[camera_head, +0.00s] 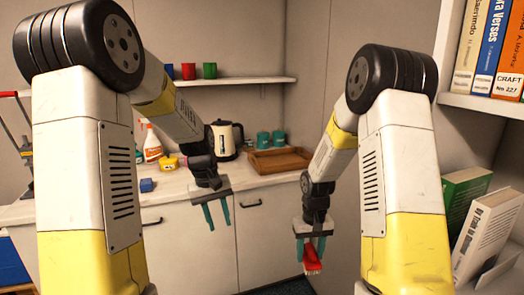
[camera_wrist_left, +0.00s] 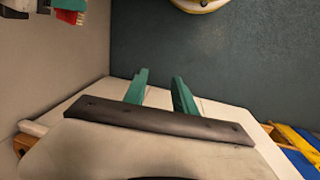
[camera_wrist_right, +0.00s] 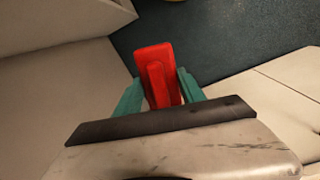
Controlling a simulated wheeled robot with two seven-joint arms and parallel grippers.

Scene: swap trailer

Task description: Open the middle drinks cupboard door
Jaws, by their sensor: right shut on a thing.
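The white cupboard doors under the counter appear closed in the head view. One door (camera_head: 190,258) has a dark handle (camera_head: 152,222); the door to its right (camera_head: 265,240) has a dark bar handle (camera_head: 252,205). I cannot tell which is the middle drinks door. My left gripper (camera_head: 219,227) is open and empty, in front of the doors between the two handles; its parted fingers show in the left wrist view (camera_wrist_left: 160,76). My right gripper (camera_head: 313,248) is shut on a red brush-like object (camera_head: 312,264), which also shows in the right wrist view (camera_wrist_right: 155,75).
On the counter (camera_head: 180,183) stand a kettle (camera_head: 225,138), a wooden tray (camera_head: 280,160), teal mugs (camera_head: 270,139), spray bottles and a blue block (camera_head: 147,185). A shelf (camera_head: 235,81) with mugs hangs above. A bookcase with books (camera_head: 488,235) is at the right.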

